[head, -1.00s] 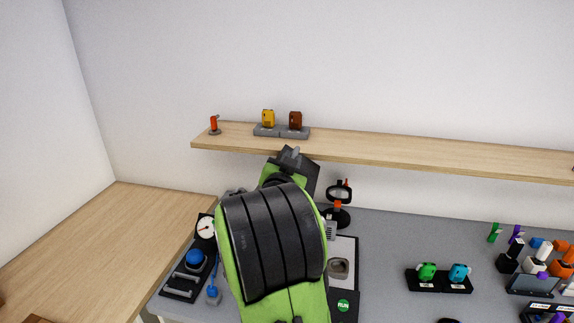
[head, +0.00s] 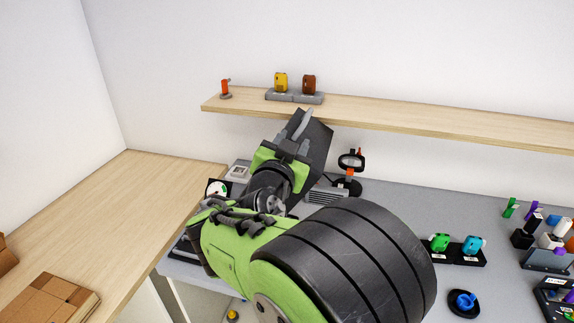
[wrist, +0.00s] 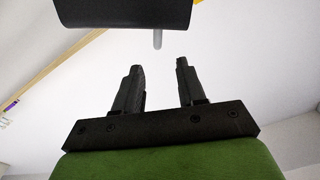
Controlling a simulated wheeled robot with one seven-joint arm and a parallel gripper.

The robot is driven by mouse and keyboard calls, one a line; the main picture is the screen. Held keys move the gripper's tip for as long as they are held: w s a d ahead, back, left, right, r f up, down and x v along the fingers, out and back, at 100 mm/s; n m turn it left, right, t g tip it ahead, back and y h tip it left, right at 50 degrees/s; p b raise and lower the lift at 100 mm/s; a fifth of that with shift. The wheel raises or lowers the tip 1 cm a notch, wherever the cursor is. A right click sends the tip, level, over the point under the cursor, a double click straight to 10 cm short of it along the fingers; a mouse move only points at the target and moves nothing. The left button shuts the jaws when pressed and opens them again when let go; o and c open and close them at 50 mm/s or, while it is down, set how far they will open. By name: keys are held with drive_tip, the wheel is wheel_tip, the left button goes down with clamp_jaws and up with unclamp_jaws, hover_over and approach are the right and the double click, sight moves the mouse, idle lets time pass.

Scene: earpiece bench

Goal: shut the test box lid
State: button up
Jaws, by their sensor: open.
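The test box lid (head: 318,146) is a dark slab standing raised and tilted, with a pale grey bar-like handle (head: 303,122) on it. A grey slotted housing (head: 325,193) shows below it; the rest of the box is hidden behind my arm. My gripper (head: 290,148) is in front of the lid in the head view, its fingers hard to make out there. In the wrist view my gripper (wrist: 159,65) is open with nothing between its fingers. The dark lid (wrist: 120,12) and its grey peg-like handle (wrist: 157,39) are beyond the fingertips, apart from them.
A wooden shelf (head: 420,119) with small coloured parts runs behind the lid. A magnifier on a stand (head: 351,163) is to the right. A black holder (head: 470,258) with green and cyan earpieces and a blue knob (head: 463,301) stand farther right.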

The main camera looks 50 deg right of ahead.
drive_tip(key=v, duration=0.4)
drive_tip(key=shift+s+a+b, duration=0.1)
drive_tip(key=shift+a+b, duration=0.1)
drive_tip(key=shift+b, duration=0.2)
